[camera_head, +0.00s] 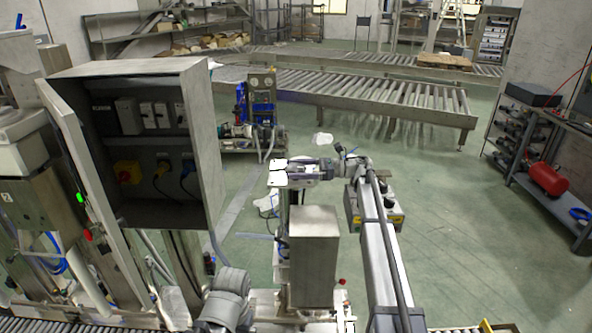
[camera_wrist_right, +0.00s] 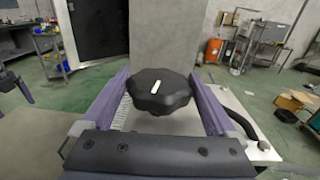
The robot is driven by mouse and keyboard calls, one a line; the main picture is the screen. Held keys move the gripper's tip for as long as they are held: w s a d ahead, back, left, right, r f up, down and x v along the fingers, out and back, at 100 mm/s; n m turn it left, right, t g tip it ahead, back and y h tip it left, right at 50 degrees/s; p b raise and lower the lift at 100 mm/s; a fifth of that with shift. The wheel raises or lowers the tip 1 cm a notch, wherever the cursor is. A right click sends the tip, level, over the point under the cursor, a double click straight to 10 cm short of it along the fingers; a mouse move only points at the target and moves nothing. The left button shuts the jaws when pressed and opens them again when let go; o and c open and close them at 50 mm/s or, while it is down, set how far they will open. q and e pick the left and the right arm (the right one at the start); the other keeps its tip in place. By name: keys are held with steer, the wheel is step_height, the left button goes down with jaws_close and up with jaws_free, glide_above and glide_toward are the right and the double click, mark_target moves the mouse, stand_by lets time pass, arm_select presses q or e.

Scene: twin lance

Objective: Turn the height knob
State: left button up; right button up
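The height knob (camera_wrist_right: 158,92) is a black, lobed knob with a white mark on its top. In the right wrist view it sits between the two purple fingers of my right gripper (camera_wrist_right: 160,90). The fingers stand apart, one on each side of the knob, with a narrow gap at the left; contact at the right side is unclear. In the head view my right gripper (camera_head: 318,170) reaches left over the top of a machine column (camera_head: 313,255), and I cannot make out the knob there. My left gripper is not in view.
An open electrical cabinet (camera_head: 205,140) stands at the left. A roller conveyor (camera_head: 390,95) runs across the back. A shelf with a red tank (camera_head: 548,180) is at the right. The green floor (camera_head: 470,240) right of my arm is clear.

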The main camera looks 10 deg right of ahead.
steer(key=shift+o, duration=0.2)
steer(key=s+d, duration=0.1)
steer(key=d, duration=0.6)
steer(key=shift+s+d, duration=0.15)
steer(key=shift+d, duration=0.15)
